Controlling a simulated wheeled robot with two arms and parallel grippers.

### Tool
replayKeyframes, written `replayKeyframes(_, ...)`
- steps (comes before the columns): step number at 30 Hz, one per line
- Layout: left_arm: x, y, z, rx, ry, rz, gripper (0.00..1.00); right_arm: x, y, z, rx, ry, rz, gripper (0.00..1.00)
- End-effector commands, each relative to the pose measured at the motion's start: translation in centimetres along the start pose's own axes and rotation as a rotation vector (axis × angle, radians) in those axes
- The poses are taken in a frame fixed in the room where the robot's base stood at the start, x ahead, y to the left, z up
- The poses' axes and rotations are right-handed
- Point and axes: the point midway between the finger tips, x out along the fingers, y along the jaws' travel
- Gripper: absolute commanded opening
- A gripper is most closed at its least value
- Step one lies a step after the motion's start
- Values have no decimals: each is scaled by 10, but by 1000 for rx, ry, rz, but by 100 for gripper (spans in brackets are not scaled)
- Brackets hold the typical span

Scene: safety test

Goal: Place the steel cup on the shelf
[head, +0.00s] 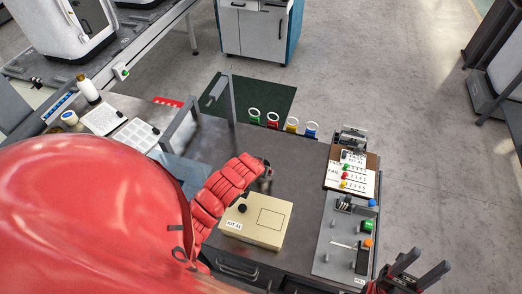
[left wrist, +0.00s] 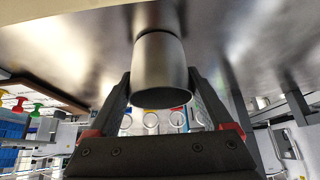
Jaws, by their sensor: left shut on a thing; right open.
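The steel cup (left wrist: 160,70) is a plain grey metal cylinder in the left wrist view. My left gripper (left wrist: 160,105) is shut on it, with one dark finger on each side. The cup's far end is at or very near the shiny grey tabletop (left wrist: 80,35); I cannot tell if they touch. In the head view my red left arm covers much of the left side, and the cup cannot be made out. My right gripper (head: 420,272) is open and empty at the lower right, beyond the table's edge. I cannot tell which structure is the shelf.
A beige box marked KIT (head: 257,220) lies on the table. A grey panel with knobs (head: 328,236) and a pass/fail board (head: 350,182) stand at the right. Grey upright posts (head: 230,100) and several coloured ring-topped items (head: 291,124) are along the far edge.

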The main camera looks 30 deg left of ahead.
Motion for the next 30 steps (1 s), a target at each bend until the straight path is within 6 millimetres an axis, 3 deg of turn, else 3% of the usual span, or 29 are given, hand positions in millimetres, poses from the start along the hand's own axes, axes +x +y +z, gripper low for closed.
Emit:
replayKeyframes(10, 4, 1, 2, 0, 2, 2, 27, -3, 0, 0, 0, 0, 0, 50)
replayKeyframes(11, 2, 0, 1, 0, 2, 2, 90, -2, 0, 0, 0, 0, 0, 50)
replayKeyframes(13, 2, 1, 1, 0, 2, 2, 100, -2, 0, 0, 0, 0, 0, 50)
replayKeyframes(23, -2, 0, -1, 0, 3, 1, 100, 0, 0, 0, 0, 0, 0, 50)
replayKeyframes(30, -29, 0, -1, 0, 7, 2, 100, -5, 0, 1, 0, 0, 0, 50)
